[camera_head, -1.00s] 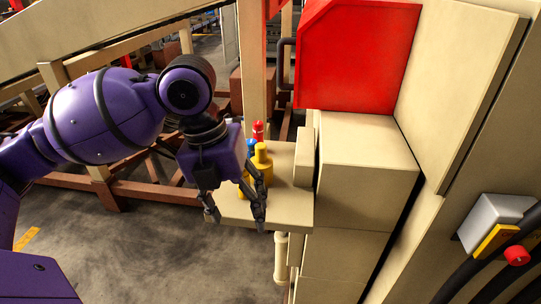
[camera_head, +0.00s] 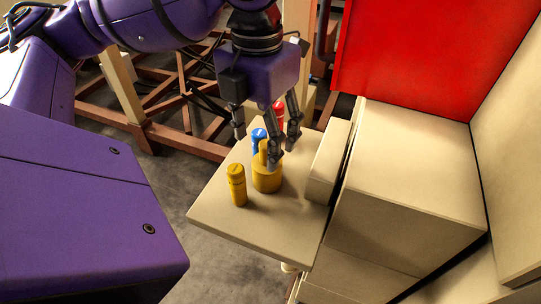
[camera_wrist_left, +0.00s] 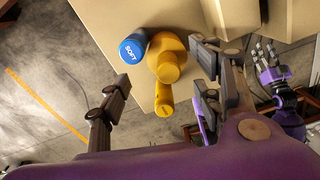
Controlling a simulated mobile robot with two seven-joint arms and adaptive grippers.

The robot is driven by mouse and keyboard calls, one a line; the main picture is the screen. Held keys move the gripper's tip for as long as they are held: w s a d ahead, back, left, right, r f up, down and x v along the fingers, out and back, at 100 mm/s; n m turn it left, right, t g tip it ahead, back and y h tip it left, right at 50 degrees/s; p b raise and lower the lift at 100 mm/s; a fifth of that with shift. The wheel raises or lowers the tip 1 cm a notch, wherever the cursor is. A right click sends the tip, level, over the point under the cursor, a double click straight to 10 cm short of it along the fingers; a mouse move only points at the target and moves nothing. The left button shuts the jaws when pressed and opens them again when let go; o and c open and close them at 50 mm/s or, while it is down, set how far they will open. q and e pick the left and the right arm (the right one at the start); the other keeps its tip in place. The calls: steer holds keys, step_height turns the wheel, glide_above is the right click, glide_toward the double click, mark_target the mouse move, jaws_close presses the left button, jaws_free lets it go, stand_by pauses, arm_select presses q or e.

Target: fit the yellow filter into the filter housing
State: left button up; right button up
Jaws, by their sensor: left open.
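The yellow filter (camera_head: 237,185), a slim cylinder with small print, stands upright on the table. It also shows in the left wrist view (camera_wrist_left: 163,99). Beside it is a wider yellow piece (camera_head: 267,180) with a narrower upright neck, seen from above in the wrist view (camera_wrist_left: 168,48). I cannot tell for sure which thing is the filter housing. My left gripper (camera_head: 257,146) is open and empty above the wider piece, fingers pointing down; its spread fingers also show in the wrist view (camera_wrist_left: 160,76). My right gripper (camera_wrist_left: 268,68) seems to show at the right there, its jaws unclear.
A blue cylinder (camera_head: 258,136) marked SOFT (camera_wrist_left: 132,49) and a red cylinder (camera_head: 278,112) stand close behind the yellow pieces. A beige block (camera_head: 328,160) and large beige machine (camera_head: 410,180) bound the table's right side. The table's front part (camera_head: 265,225) is clear.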

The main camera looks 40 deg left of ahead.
mark_target(265, 155)
arm_select(q)
steer(key=f, duration=0.4)
steer(key=shift+w+d, duration=0.15)
steer(key=shift+d, duration=0.2)
steer(key=shift+f+b, duration=0.25)
steer(key=shift+b, duration=0.05)
steer(key=c, duration=1.2)
steer(key=shift+c, duration=0.9)
arm_select(e)
steer(key=shift+w+f, duration=0.1)
steer(key=shift+w, duration=0.2)
arm_select(q)
steer(key=shift+r, duration=0.15)
steer(key=shift+c, duration=0.2)
